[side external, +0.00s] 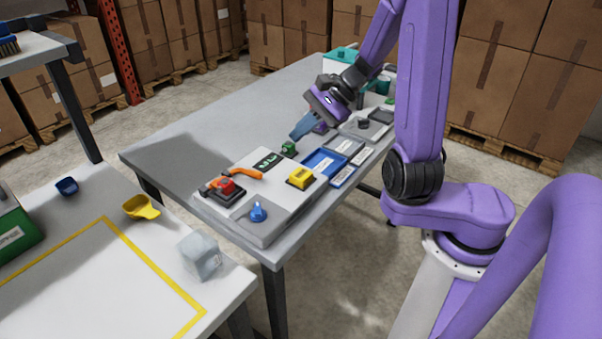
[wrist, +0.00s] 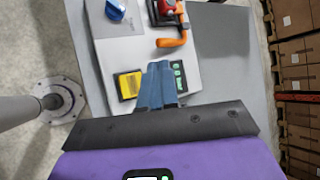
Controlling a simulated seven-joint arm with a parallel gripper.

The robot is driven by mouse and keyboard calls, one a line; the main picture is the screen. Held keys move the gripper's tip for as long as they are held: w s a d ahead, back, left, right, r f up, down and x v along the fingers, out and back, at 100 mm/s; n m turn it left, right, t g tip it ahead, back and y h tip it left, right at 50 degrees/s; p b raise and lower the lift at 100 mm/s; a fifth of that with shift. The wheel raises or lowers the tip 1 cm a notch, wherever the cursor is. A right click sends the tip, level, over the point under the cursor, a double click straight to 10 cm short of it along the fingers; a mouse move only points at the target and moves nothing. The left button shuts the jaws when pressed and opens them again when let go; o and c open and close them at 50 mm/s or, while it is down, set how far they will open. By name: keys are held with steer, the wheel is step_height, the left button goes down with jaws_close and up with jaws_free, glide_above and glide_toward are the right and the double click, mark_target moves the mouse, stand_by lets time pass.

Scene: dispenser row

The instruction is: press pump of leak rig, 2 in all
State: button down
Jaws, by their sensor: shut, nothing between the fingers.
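A light panel (side external: 262,197), which looks like the leak rig, lies on the near end of the grey table. It bears a red block in a dark clamp (side external: 227,186) with an orange handle (side external: 243,173), a yellow block (side external: 300,177), a blue knob (side external: 258,212) and a dark display (side external: 268,161) with green marks. No part is clearly labelled as the pump. My gripper (side external: 297,134) is shut and empty, raised above the table beyond the panel. In the wrist view its blue fingers (wrist: 160,72) are together, between the yellow block (wrist: 129,85) and the display (wrist: 179,77).
A grey unit with a dark knob (side external: 363,124) stands farther right. The table's left half is clear. A white table (side external: 85,275) with scoops stands at front left.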

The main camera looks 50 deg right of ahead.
steer(key=shift+s+d+r+m+t+h, duration=0.1)
steer(key=shift+s+r+m+t+h, duration=0.2)
steer(key=shift+s+r+m+t, duration=0.4)
steer(key=shift+w+f, duration=0.1)
steer(key=shift+w, duration=0.1)
glide_toward(297, 174)
steer(key=shift+w+a+f, duration=0.4)
steer(key=shift+w+a, duration=0.2)
steer(key=shift+w, duration=0.1)
steer(key=shift+w+a+f, duration=0.4)
steer(key=shift+w+a, duration=0.15)
steer(key=shift+w, duration=0.1)
steer(key=shift+w+a+f, duration=0.4)
steer(key=shift+w+a, duration=0.2)
steer(key=shift+w, duration=0.1)
steer(key=shift+f, duration=0.1)
stand_by(0.5)
steer(key=shift+f, duration=0.3)
steer(key=shift+f, duration=0.85)
stand_by(1.1)
steer(key=shift+r, duration=1.3)
